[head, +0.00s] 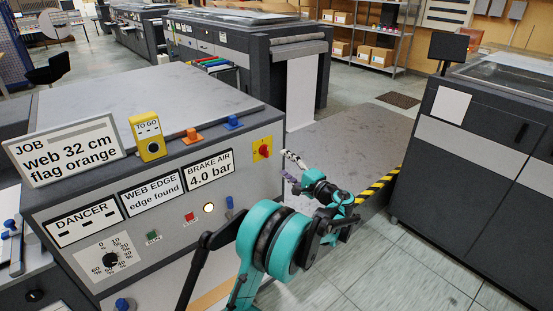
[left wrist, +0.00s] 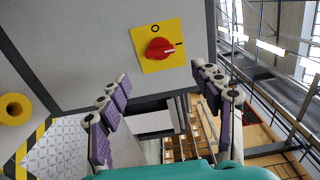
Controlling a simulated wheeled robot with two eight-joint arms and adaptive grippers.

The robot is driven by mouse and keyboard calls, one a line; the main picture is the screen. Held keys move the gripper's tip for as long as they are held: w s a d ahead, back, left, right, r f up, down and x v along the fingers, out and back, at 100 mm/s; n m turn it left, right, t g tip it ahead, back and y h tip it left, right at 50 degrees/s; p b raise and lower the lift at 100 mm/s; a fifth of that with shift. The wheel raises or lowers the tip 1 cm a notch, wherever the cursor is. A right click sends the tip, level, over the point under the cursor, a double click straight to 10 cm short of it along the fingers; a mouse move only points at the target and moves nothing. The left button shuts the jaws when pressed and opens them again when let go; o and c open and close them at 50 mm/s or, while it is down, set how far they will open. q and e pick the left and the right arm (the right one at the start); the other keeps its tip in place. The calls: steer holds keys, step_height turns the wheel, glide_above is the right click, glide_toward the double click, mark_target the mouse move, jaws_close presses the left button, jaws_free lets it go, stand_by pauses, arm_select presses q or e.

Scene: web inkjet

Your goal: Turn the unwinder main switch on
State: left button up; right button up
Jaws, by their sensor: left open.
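The unwinder main switch is a red rotary knob on a yellow plate (head: 262,150), at the right end of the grey cabinet's front. In the left wrist view, the red knob (left wrist: 157,49) sits between an O mark and a short dash mark. The white line on the knob points toward the dash side. My left gripper (head: 288,167) is just right of the switch, apart from it. In the left wrist view, its purple-padded fingers (left wrist: 165,92) are spread and empty, with the knob beyond the gap between them. My right gripper is not in view.
The cabinet front carries a dancer dial (head: 110,259), green button (head: 153,237), red button (head: 190,217) and lit lamp (head: 208,207). A yellow TO GO box (head: 148,138) stands on its edge. A grey platform with striped edging (head: 378,187) lies right of it, before another machine (head: 480,150).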

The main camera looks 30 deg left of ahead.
arm_select(q)
steer(key=v, duration=0.2)
steer(key=shift+s+d, duration=0.15)
steer(key=shift+d, duration=0.15)
steer(key=s+d+f+n+h, duration=0.1)
steer(key=s+d+h, duration=0.4)
steer(key=s, duration=0.6)
steer(key=s+d+f+n+h, duration=0.2)
steer(key=s+d+h, duration=0.3)
steer(key=s, duration=0.6)
steer(key=s+d+f+n+h, duration=0.1)
steer(key=s+d+f+h, duration=0.3)
steer(key=s, duration=0.8)
steer(key=d+h, duration=0.2)
steer(key=shift+n+h, duration=0.3)
